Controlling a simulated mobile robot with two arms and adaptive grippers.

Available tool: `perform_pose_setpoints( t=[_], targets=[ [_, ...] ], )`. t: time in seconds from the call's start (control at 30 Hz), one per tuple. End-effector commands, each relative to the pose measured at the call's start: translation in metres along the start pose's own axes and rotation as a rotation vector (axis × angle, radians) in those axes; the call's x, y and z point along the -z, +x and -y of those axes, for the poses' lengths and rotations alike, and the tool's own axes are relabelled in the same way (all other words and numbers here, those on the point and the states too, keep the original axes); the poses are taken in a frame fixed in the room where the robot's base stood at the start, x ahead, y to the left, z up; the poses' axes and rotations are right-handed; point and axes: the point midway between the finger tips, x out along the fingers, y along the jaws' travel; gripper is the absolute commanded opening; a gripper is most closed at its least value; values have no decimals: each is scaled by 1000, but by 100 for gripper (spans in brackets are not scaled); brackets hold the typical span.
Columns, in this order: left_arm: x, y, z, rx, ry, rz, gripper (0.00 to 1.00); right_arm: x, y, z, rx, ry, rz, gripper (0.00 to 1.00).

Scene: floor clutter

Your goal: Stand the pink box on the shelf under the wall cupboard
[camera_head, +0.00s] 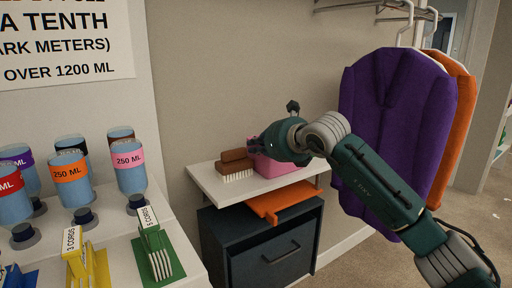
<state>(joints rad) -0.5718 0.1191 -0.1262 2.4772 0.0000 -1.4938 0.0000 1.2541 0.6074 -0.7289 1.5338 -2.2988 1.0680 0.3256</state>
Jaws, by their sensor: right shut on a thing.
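The pink box (278,167) is at the right part of the white shelf (212,182), partly hidden behind my right gripper. My right gripper (257,148) reaches in from the right and is shut on the pink box. The fingertips are small and partly hidden by the wrist. I cannot tell if the box's base touches the shelf. My left gripper is not in view. No wall cupboard shows; a dark cabinet (275,257) with a handle stands below the shelf.
A brown brush (236,168) lies on the shelf just left of the box. An orange piece (280,203) juts out below the shelf. Purple (395,120) and orange garments hang at the right. Labelled bottles (130,165) and coloured stands (155,250) fill the left counter.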

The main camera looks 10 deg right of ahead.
Motion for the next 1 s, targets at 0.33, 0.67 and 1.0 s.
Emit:
perform_pose_setpoints(
  t=[0.33, 0.67, 1.0],
  targets=[
    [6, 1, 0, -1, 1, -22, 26, 1, 0, 0, 0, 0, -1, 15],
    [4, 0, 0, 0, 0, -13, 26, -1, 0, 0, 0, 0, -1, 15],
    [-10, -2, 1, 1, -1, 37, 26, -1, -64, 1, 2, -3, 1, 15]
  ],
)
